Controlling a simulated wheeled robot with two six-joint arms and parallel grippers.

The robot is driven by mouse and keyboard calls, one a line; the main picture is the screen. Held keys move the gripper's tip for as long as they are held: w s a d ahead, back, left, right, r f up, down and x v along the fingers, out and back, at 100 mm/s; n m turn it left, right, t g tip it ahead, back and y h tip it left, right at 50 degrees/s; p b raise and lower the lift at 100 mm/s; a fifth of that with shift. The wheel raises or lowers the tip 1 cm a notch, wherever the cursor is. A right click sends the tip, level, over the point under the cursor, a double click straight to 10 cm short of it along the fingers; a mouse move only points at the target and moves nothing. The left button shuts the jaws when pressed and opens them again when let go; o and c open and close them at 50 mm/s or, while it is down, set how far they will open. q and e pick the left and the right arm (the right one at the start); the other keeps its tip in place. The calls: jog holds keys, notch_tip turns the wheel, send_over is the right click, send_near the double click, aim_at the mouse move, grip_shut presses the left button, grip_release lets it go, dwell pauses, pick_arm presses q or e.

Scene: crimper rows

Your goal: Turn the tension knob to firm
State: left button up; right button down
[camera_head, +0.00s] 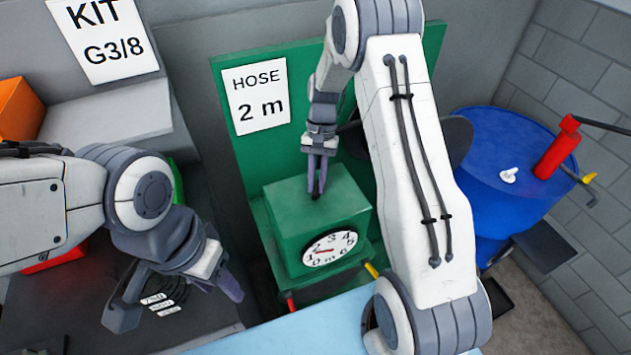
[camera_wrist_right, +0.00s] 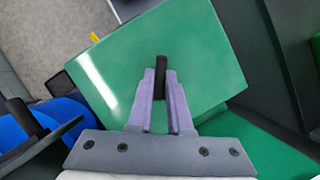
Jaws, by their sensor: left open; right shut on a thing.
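A green box-shaped machine (camera_head: 300,205) has a white round dial (camera_head: 330,248) with numbers and a red needle on its front. A short black handle (camera_wrist_right: 160,72) stands on the box's top. My right gripper (camera_head: 317,192) points down onto the top, and its purple fingers (camera_wrist_right: 160,88) are shut on the black handle. I cannot tell whether this handle is the tension knob, and no "firm" mark is readable. My left gripper (camera_head: 228,284) is open and empty at the lower left, beside several small white labels (camera_head: 160,302) too small to read.
A green back panel (camera_head: 300,150) carries a "HOSE 2 m" sign (camera_head: 256,97). A blue drum (camera_head: 505,150) with a red cylinder (camera_head: 557,155) on top stands at right. A "KIT G3/8" sign (camera_head: 103,38) and an orange box (camera_head: 18,108) are at left. My right arm hides part of the panel.

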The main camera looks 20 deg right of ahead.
jog(key=m, duration=0.2)
jog(key=m+t+y, duration=0.1)
jog(key=m, duration=0.2)
jog(key=shift+d+r+m+t, duration=0.1)
jog(key=shift+m+t, duration=0.2)
jog(key=m+t, duration=0.1)
jog(key=m, duration=0.1)
jog(key=m+t, duration=0.1)
jog(key=m, duration=0.2)
jog(key=shift+s+y, duration=0.15)
jog(key=shift+y, duration=0.25)
jog(key=shift+m, duration=0.3)
jog(key=c, duration=0.8)
grip_release()
jog(key=shift+c, duration=0.2)
jog(key=b+v, duration=0.2)
jog(key=v, duration=0.8)
jog(key=shift+d+r+b, duration=0.15)
jog(key=shift+d+b, duration=0.05)
jog(key=shift+b, duration=0.1)
